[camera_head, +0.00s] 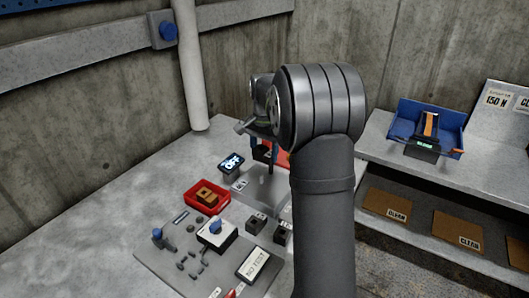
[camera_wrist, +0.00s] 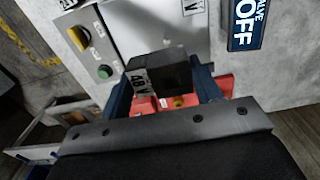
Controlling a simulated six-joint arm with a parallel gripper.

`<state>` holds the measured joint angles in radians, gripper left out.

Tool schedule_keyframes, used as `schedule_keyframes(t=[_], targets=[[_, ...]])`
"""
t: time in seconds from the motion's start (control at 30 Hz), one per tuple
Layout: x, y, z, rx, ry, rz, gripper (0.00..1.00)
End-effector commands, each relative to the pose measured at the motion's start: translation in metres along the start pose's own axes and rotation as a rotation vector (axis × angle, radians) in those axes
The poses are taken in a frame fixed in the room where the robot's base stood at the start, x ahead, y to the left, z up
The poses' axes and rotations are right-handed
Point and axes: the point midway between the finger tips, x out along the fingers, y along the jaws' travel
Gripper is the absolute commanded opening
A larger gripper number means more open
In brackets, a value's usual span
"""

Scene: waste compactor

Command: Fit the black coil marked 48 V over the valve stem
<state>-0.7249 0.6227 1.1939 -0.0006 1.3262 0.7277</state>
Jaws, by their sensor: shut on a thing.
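My gripper (camera_wrist: 163,92) is shut on a black block-shaped coil (camera_wrist: 170,72), with a blue finger on each side. A white label reading 48 V shows on the coil's left side in the wrist view. In the head view my arm hides most of the gripper, and the dark coil (camera_head: 262,154) shows in part beside it. A red part (camera_wrist: 143,106) with a small brass-coloured piece (camera_wrist: 179,102) shows beyond the coil in the wrist view. I cannot tell whether that piece is the valve stem, or whether the coil touches it.
An OFF sign (camera_head: 231,162) stands near the gripper. A red tray (camera_head: 190,196) holds an orange-brown block. Two dark labelled blocks (camera_head: 256,222) (camera_head: 283,234) and a white block with a blue top (camera_head: 217,236) sit on the bench. A blue tray (camera_head: 452,141) stands right.

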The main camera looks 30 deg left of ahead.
Motion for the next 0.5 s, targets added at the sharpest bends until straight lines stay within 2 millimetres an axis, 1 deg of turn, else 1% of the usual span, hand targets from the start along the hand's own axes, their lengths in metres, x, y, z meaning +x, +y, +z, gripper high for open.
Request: schedule_keyframes(t=[0.27,0.5], targets=[[0.003,0.000,0.000,-0.002,0.000,0.000,0.31],[0.021,0.000,0.000,-0.003,0.000,0.001,0.31]])
